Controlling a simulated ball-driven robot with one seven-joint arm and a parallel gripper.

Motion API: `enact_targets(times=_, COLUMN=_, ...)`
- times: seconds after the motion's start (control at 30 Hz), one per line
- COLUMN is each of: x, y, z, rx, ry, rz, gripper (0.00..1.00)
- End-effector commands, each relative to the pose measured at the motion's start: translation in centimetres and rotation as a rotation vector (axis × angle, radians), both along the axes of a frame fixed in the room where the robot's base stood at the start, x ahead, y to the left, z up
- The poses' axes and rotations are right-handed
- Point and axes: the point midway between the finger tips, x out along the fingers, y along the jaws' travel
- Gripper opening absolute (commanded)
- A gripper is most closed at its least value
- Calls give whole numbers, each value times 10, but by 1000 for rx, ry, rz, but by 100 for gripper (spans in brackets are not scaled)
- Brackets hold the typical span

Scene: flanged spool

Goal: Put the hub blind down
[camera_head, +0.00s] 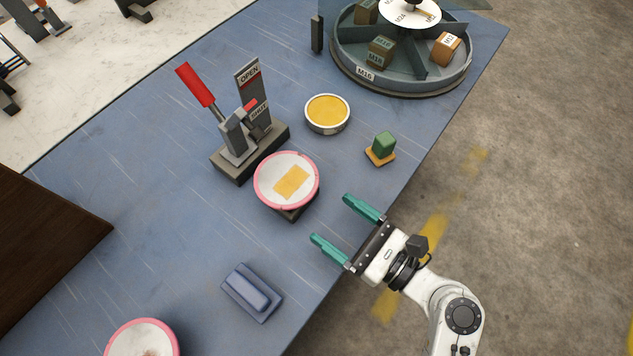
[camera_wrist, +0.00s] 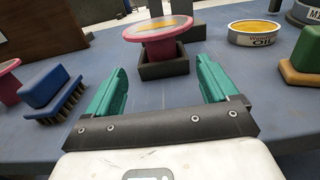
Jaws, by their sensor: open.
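A pink-rimmed flanged spool (camera_head: 286,181) with a white top stands in a dark square holder (camera_head: 294,213) near the middle of the blue table. A yellow square patch (camera_head: 291,182) lies flat on its top; I cannot tell for sure whether this is the hub blind. In the wrist view the spool (camera_wrist: 160,28) is straight ahead, its pink hub in the dark holder (camera_wrist: 164,70). My gripper (camera_head: 330,217) has teal fingers spread apart with nothing between them. It is at the table's right edge, facing the spool and apart from it.
A clamp with a red lever (camera_head: 195,84) stands behind the spool. A yellow-filled tin (camera_head: 327,113), a green block on a yellow base (camera_head: 382,147) and a round divided tray (camera_head: 352,80) are farther off. A blue brush (camera_head: 251,292) and another pink-rimmed spool (camera_head: 142,340) are nearer.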

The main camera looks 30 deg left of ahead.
Motion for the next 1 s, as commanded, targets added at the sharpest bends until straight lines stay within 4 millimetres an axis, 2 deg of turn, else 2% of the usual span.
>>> enact_targets(times=0.3, x=3, y=44, z=2, rx=2, ry=-1, rz=6, gripper=87)
enact_targets(times=0.57, x=5, y=63, z=2, rx=1, ry=-1, rz=5, gripper=87)
enact_targets(times=0.8, x=8, y=98, z=1, rx=1, ry=0, rz=5, gripper=87)
enact_targets(times=1.0, x=9, y=108, z=1, rx=1, ry=0, rz=3, gripper=87)
